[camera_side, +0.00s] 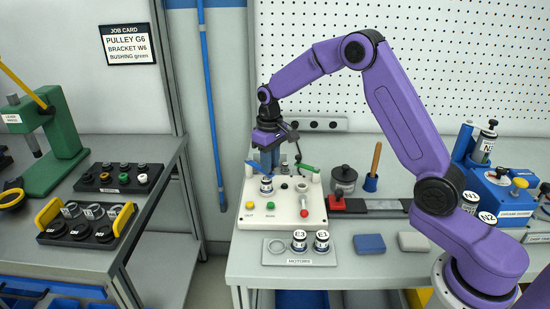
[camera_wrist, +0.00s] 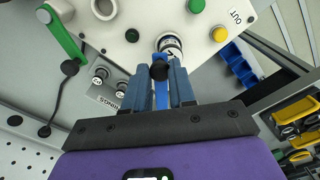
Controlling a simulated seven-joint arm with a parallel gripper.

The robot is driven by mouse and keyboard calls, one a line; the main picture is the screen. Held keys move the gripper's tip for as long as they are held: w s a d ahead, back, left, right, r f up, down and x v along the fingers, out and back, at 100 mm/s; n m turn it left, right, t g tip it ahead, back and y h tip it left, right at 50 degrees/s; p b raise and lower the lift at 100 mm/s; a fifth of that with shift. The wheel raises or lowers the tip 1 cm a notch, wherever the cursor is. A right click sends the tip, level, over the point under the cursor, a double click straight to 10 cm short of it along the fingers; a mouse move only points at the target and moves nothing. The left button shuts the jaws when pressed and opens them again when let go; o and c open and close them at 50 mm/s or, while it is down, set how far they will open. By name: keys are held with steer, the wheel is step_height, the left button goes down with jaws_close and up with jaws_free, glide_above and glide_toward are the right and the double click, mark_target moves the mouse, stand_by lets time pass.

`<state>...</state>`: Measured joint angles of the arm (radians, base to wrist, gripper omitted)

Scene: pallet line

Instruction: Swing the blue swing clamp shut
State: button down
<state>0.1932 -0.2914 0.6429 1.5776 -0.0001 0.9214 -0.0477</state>
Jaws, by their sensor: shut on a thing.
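My gripper (camera_side: 268,160) points down over the left back of the white fixture board (camera_side: 285,222). Its two blue fingers (camera_wrist: 158,92) are shut on the blue swing clamp (camera_wrist: 161,93), whose bar lies between them with a black knob in front. In the side view a blue bar end (camera_side: 252,165) sticks out to the left of the fingers. A white motor with a dark band (camera_side: 266,187) stands upright in the board just below the gripper; it also shows in the wrist view (camera_wrist: 169,43). I cannot tell whether the clamp touches the motor.
A green swing clamp (camera_side: 307,168) is on the board's right back, with a red button (camera_side: 304,213) in front. Motors E3 (camera_side: 299,241) and E2 (camera_side: 321,241) stand on a grey tray (camera_side: 273,250). A dark pot (camera_side: 343,180) is to the right.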

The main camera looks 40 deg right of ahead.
steer(key=shift+w+a+m, duration=0.1)
steer(key=shift+a+m, duration=0.65)
steer(key=shift+m, duration=0.05)
steer(key=shift+a, duration=0.1)
steer(key=c, duration=0.9)
jaws_free()
steer(key=shift+c, duration=0.2)
step_height(320, 180, up, 18)
steer(key=shift+f, duration=0.25)
